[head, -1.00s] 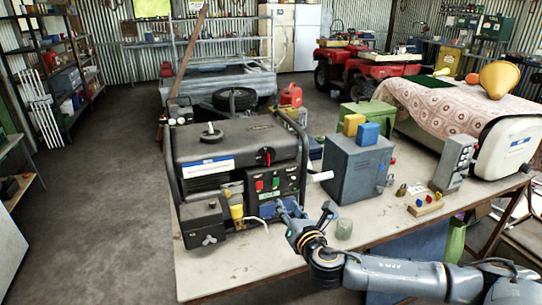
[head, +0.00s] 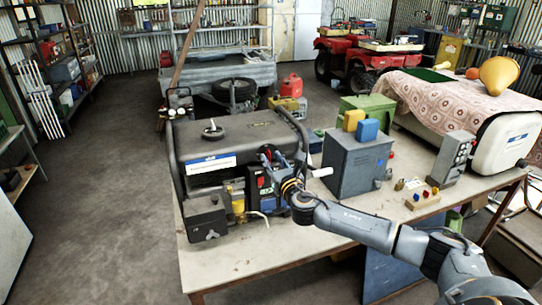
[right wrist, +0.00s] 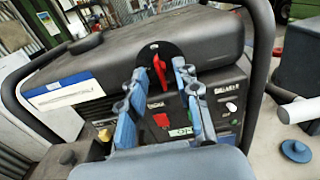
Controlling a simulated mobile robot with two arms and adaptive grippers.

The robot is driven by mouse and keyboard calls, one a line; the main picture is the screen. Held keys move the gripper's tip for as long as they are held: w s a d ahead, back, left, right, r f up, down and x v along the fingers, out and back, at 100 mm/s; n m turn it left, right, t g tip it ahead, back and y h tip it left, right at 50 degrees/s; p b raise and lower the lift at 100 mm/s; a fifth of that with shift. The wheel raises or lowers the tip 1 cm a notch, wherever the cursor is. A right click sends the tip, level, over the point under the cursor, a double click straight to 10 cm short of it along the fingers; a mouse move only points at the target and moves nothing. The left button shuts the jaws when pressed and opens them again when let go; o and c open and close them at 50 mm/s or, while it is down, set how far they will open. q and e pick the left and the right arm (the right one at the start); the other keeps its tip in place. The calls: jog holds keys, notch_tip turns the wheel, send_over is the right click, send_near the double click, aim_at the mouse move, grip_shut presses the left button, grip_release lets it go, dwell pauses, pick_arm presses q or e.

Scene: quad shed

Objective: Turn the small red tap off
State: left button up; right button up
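The small red tap (right wrist: 159,70) sits on a round black plate on the front of the dark generator (right wrist: 205,38), its handle close to upright. My right gripper (right wrist: 160,73) is open, with one blue-grey finger on each side of the tap in the right wrist view. I cannot tell whether either finger touches it. In the head view my right gripper (head: 268,155) is at the front of the generator (head: 225,138) and hides most of the tap. My left gripper is not in view.
Below the tap is a red switch (right wrist: 161,120) on the panel. The generator's tubular frame (right wrist: 262,65) rises at the right. A grey-blue box (head: 355,165) stands right of the generator on the workbench (head: 270,262). A yellow part (head: 239,205) with a pale lead sits at front left.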

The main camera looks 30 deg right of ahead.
jog(key=shift+w+d, duration=0.1)
jog(key=shift+w, duration=0.55)
grip_shut()
